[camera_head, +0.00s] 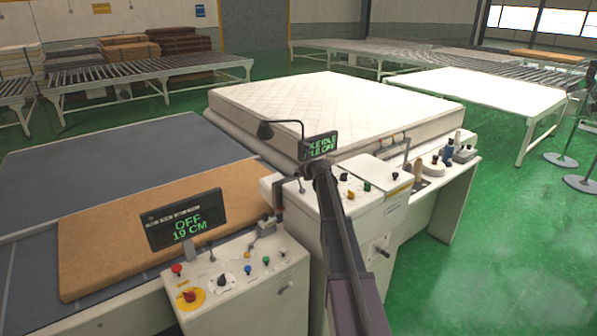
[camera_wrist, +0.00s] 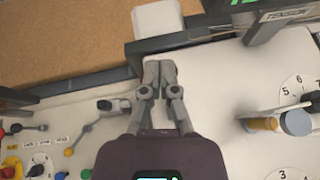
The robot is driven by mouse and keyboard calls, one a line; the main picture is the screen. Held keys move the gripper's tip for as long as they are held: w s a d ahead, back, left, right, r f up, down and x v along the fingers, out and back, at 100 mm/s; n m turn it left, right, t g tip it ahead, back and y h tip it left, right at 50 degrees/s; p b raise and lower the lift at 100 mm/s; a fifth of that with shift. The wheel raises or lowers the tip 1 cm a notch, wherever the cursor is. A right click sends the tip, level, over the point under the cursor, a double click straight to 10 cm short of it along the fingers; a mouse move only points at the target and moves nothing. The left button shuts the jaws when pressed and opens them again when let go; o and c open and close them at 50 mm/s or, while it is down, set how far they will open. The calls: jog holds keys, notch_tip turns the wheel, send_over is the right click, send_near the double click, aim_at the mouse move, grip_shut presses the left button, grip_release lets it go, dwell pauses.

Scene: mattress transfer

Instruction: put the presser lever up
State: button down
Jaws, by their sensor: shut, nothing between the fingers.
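My gripper (camera_wrist: 160,72) is shut and empty in the wrist view, its two fingertips together over the white machine top, close to a dark bracket. In the head view my arm reaches up to the white control cabinet (camera_head: 385,222), and the fingertips are hard to make out. I cannot tell for sure which part is the presser lever. A slim upright grey lever (camera_head: 407,152) stands on the right part of the cabinet. In the wrist view a jointed grey lever (camera_wrist: 88,130) lies left of my gripper, apart from it.
A white mattress (camera_head: 335,108) lies behind the cabinet. A tan panel (camera_head: 150,228) lies on the grey table (camera_head: 95,160) at left. A display (camera_head: 184,219) reading OFF 19 CM stands over a control box (camera_head: 240,300). Open green floor is at right.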

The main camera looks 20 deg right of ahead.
jog(key=s+r+p, duration=0.5)
jog(key=r+p, duration=0.6)
jog(key=r, duration=0.1)
jog(key=shift+s+a+p, duration=0.2)
jog(key=shift+a+p, duration=0.05)
jog(key=shift+p, duration=0.15)
jog(key=shift+f, duration=0.1)
dwell(0.7)
jog(key=s+a+f+n+g+y+b, duration=0.1)
jog(key=s+a+f+n+g+b, duration=0.7)
jog(key=s+a+f+n, duration=1.1)
jog(key=s+a+f+n+g+h+b, duration=0.1)
jog(key=s+a+f+n+b, duration=0.3)
jog(key=s+n, duration=0.4)
jog(key=s+a+f+n+g+h+b, duration=0.1)
jog(key=s+a+f+n+g+b, duration=0.2)
jog(key=s, duration=1.2)
jog(key=shift+s+a+f+n+g+b, duration=0.35)
jog(key=shift+a+f+n+b, duration=0.7)
jog(key=shift+f+n+b, duration=1.2)
